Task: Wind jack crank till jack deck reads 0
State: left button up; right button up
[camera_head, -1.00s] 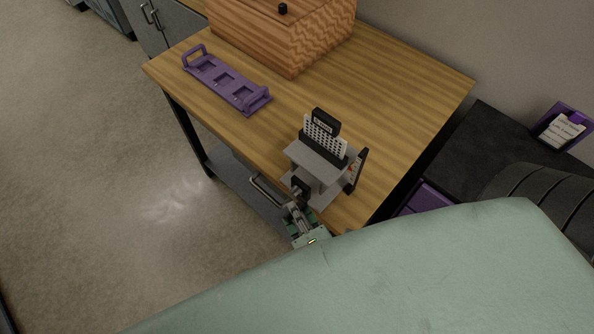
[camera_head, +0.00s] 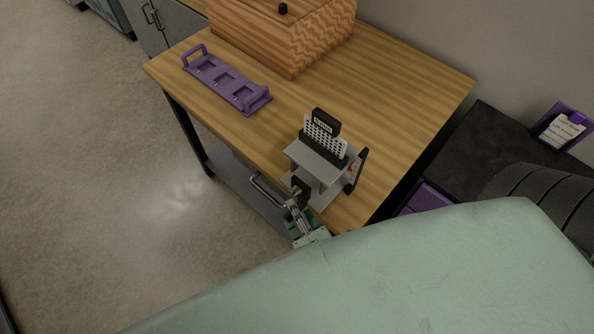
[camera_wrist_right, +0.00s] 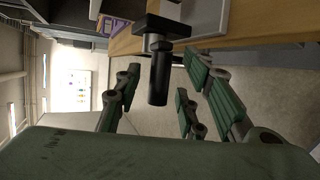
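The jack stands at the table's front corner, its grey deck (camera_head: 318,160) raised above a grey base. A white lattice specimen (camera_head: 322,138) stands upright in a black holder on the deck. A dark scale plate (camera_head: 357,170) with a small red mark is at the jack's right side; its reading is too small to tell. The black crank (camera_head: 300,187) is on the near side; its handle (camera_wrist_right: 158,75) shows in the right wrist view. My right gripper (camera_head: 300,214) is open, with green-padded fingers (camera_wrist_right: 155,100) on either side of the handle and visible gaps. My left gripper is not in view.
A purple tray with handles (camera_head: 226,82) lies at the table's left edge. A wooden box (camera_head: 290,40) stands at the back. A dark cabinet (camera_head: 460,150) is right of the table. My green arm covers the lower right. The table's middle is clear.

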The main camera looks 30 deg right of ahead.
jog(key=d+v, duration=0.1)
jog(key=v, duration=1)
jog(key=shift+s+a, duration=0.3)
jog(key=shift+a, duration=0.2)
jog(key=shift+r, duration=0.1)
